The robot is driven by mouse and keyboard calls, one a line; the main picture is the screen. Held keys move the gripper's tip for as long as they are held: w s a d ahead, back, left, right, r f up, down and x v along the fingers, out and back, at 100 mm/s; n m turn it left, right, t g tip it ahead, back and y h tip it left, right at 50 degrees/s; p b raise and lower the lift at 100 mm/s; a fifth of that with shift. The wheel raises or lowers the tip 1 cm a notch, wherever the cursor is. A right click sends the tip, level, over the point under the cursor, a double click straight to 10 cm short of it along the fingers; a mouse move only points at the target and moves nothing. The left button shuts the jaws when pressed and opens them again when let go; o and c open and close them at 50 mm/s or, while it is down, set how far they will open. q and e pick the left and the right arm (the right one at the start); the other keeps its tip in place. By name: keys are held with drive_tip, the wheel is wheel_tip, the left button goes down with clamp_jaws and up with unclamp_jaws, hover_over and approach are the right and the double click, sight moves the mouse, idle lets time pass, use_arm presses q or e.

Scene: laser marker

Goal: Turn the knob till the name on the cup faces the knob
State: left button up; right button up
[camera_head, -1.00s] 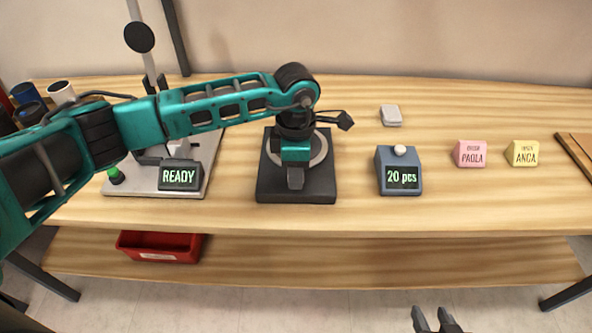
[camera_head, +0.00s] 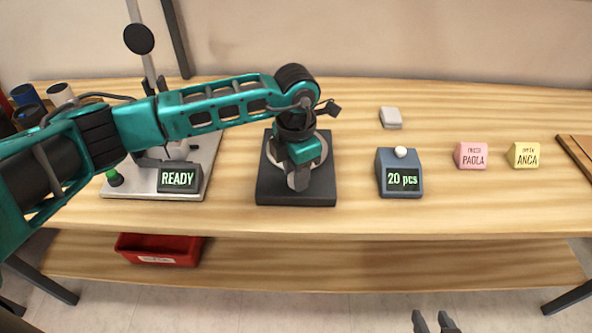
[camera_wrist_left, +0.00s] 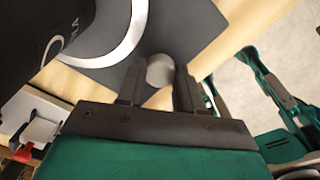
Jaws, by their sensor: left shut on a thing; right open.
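A dark base (camera_head: 320,194) with a pale round plate (camera_head: 325,165) stands mid-table. My left gripper (camera_head: 298,178) is over its front part, shut on the round grey knob. In the left wrist view the knob (camera_wrist_left: 160,70) sits between the fingertips. A dark cup (camera_wrist_left: 30,25) shows at top left of that view, beside the pale ring. In the head view my arm hides the cup. My right gripper (camera_head: 433,322) is open and empty at the bottom edge.
A marker with a "READY" display (camera_head: 179,177) stands left, a "20 pcs" counter (camera_head: 400,172) right. Pink PAOLA (camera_head: 472,156) and yellow ANCA (camera_head: 524,155) blocks stand farther right. A red bin (camera_head: 158,250) sits on the lower shelf. The table front is clear.

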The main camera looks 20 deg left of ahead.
use_arm(q)
drive_tip(key=o, duration=1)
drive_tip(key=shift+o, duration=0.2)
wheel_tip(320, 180, up, 13)
idle(0.4)
